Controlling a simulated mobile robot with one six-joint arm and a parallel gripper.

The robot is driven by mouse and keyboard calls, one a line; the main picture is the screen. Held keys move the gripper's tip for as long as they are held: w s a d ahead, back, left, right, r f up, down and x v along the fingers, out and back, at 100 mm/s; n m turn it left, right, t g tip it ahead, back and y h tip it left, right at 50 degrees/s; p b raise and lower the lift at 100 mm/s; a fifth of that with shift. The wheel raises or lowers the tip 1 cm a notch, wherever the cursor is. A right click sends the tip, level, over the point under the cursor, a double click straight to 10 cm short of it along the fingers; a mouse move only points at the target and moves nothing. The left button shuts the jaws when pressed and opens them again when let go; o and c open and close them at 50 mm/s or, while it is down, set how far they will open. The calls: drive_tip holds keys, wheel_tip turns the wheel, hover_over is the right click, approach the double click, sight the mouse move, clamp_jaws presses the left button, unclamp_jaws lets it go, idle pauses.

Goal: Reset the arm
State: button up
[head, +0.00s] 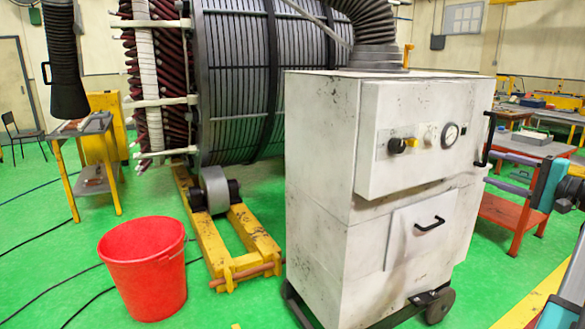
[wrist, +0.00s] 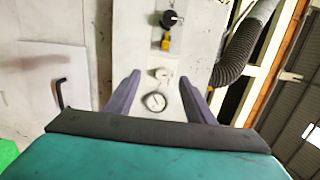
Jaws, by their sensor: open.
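My gripper (wrist: 158,80) is open and empty in the wrist view. Its two dark grey-purple fingers stand apart in front of its teal body and black front bar. Between and beyond the fingers is the pale panel of a white cabinet (wrist: 100,40), with a round gauge (wrist: 154,102) and knobs. In the head view, my gripper (head: 488,150) is at the right, beside the white cabinet (head: 325,160), with its teal body showing and its fingers towards the cabinet. I cannot tell the exact gap to the cabinet. Most of my arm is out of view.
The wheeled cabinet carries a grey hose (head: 370,22) on top. A large stator (head: 235,85) lies on a yellow stand (head: 215,240) behind it. A red bucket (head: 145,270) stands on the green floor at the left. A red-framed workbench (head: 535,145) is behind my gripper.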

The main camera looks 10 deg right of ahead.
drive_tip(key=w+a+f+n+g+y+p, duration=0.1)
drive_tip(key=w+a+f+g+y, duration=0.15)
drive_tip(key=w+a+f, duration=0.75)
drive_tip(key=w+a+f+g+y, duration=0.25)
drive_tip(key=w+a+f, duration=0.55)
drive_tip(key=a+f, duration=0.45)
drive_tip(key=s+a+f+n+g+y+p, duration=0.15)
drive_tip(key=a+f+g, duration=0.45)
drive_tip(key=a+f, duration=2)
drive_tip(key=s+a+f+n+g+h, duration=0.2)
drive_tip(key=s+a+f+g, duration=0.2)
drive_tip(key=s+a+f, duration=0.6)
drive_tip(key=s+a+f+n+g+h, duration=0.2)
drive_tip(key=s+a+f+n+g, duration=0.3)
drive_tip(key=s+f, duration=0.85)
drive_tip(key=s+d+f+n+g+h, duration=0.15)
drive_tip(key=s+f, duration=0.25)
drive_tip(key=s, duration=0.4)
drive_tip(key=s+f+g+h, duration=0.1)
drive_tip(key=s+f+h, duration=0.2)
drive_tip(key=s, duration=0.5)
drive_tip(key=s+d+f+n+h, duration=0.1)
drive_tip(key=s+d+n+h, duration=0.1)
drive_tip(key=d, duration=0.5)
drive_tip(key=shift+s+d+n+h+p, duration=0.3)
drive_tip(key=shift+s+n+h, duration=0.1)
drive_tip(key=shift+n+h, duration=0.35)
